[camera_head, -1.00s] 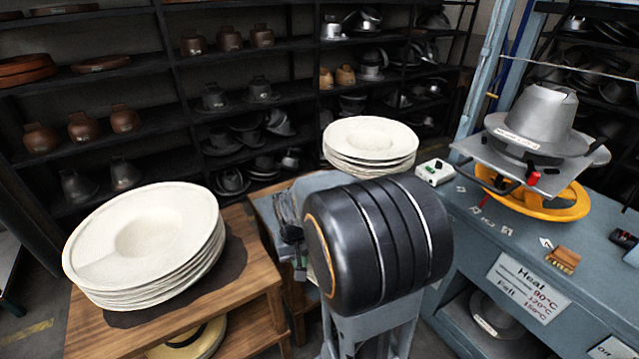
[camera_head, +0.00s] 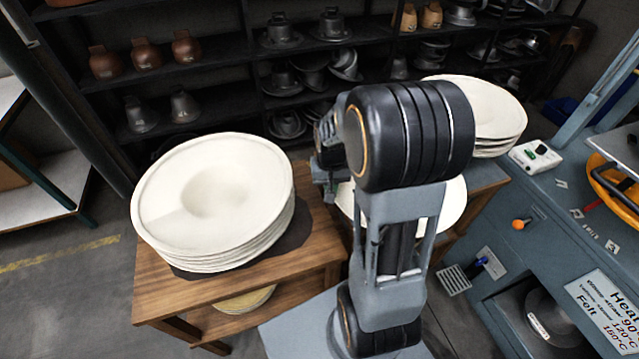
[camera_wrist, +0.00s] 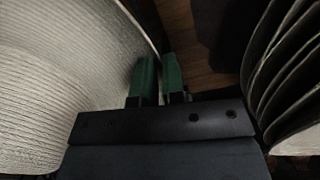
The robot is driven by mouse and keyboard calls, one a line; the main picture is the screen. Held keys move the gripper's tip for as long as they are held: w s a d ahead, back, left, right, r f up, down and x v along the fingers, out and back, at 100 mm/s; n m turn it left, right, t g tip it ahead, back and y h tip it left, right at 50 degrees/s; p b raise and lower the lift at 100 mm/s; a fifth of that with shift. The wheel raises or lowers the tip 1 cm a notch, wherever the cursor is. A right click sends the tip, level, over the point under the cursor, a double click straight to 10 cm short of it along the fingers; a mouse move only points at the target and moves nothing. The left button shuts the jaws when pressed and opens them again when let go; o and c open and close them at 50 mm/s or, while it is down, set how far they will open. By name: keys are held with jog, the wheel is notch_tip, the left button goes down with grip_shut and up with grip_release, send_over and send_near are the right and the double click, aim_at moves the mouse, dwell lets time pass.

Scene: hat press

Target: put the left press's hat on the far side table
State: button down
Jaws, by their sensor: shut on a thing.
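A cream felt hat (camera_head: 456,203) shows partly behind my arm in the head view, its brim visible on both sides of the arm. My gripper (camera_wrist: 158,80) is shut on this hat; in the wrist view its green fingertips are close together at the edge of a large cream ribbed surface (camera_wrist: 60,80). In the head view the fingertips are hidden behind my arm. A wooden side table (camera_head: 165,285) at the left bears a stack of cream hats (camera_head: 215,195). A second stack (camera_head: 485,115) stands behind my arm to the right.
Stacked brim edges (camera_wrist: 290,80) are close to the right of my gripper in the wrist view. A blue-grey workbench (camera_head: 510,225) with an orange press ring (camera_head: 615,185) stands at the right. Shelves (camera_head: 225,60) line the back. Floor (camera_head: 65,290) is clear at the left.

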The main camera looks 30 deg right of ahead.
jog(key=w+f, duration=0.2)
jog(key=w, duration=0.1)
jog(key=w+f+p, duration=0.1)
jog(key=w+f, duration=0.1)
jog(key=w, duration=0.1)
jog(key=w+f, duration=0.3)
jog(key=shift+a, duration=0.25)
jog(key=shift+w+f, duration=0.25)
jog(key=shift+f, duration=0.15)
notch_tip(320, 180, down, 3)
jog(key=shift+w+r+p, duration=0.1)
jog(key=shift+p, duration=0.6)
jog(key=shift+f, duration=0.35)
jog(key=shift+f+b, duration=0.15)
jog(key=shift+b, duration=0.15)
jog(key=c, duration=1.2)
grip_release()
